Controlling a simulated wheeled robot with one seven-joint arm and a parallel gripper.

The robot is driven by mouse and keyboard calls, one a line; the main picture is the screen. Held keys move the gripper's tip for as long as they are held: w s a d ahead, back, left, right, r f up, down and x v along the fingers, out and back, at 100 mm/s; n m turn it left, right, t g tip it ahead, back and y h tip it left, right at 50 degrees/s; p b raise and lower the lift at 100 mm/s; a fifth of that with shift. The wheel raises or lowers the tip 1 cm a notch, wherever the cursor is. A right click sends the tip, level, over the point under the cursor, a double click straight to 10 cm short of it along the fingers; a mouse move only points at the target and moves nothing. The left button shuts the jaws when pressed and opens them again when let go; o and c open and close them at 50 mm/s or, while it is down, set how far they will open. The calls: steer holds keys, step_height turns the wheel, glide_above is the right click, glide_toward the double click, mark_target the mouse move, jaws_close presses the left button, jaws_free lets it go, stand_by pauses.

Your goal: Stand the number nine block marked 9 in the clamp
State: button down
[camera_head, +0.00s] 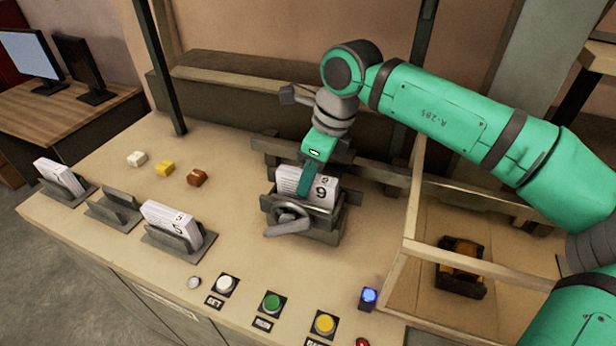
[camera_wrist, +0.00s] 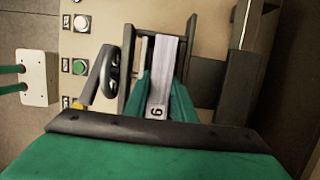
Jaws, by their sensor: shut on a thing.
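The white block marked 9 (camera_head: 322,191) stands upright between the jaws of the grey clamp (camera_head: 325,232) in the middle of the bench. In the wrist view, the 9 block (camera_wrist: 167,70) lies lengthwise between the jaws of the clamp (camera_wrist: 189,50). A gap shows between the block and the left jaw. My gripper (camera_head: 306,180) is shut on the block from above; its green fingers (camera_wrist: 165,95) flank the block in the wrist view. The clamp's handle (camera_head: 288,222) is at its front. I cannot tell whether the block touches the clamp's bottom.
Two holders with white blocks (camera_head: 60,178) (camera_head: 172,222) and an empty holder (camera_head: 114,204) stand at the left. White, yellow and brown small pieces (camera_head: 165,168) lie behind them. Buttons (camera_head: 272,302) line the front edge. A wooden-framed bin area with a dark tray (camera_head: 461,266) is at the right.

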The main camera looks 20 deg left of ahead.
steer(key=shift+f, duration=0.15)
steer(key=c, duration=1.5)
jaws_free()
steer(key=shift+r, duration=0.2)
steer(key=shift+d+r, duration=0.6)
steer(key=d, duration=1.1)
steer(key=shift+s+d, duration=0.1)
steer(key=shift+s, duration=0.1)
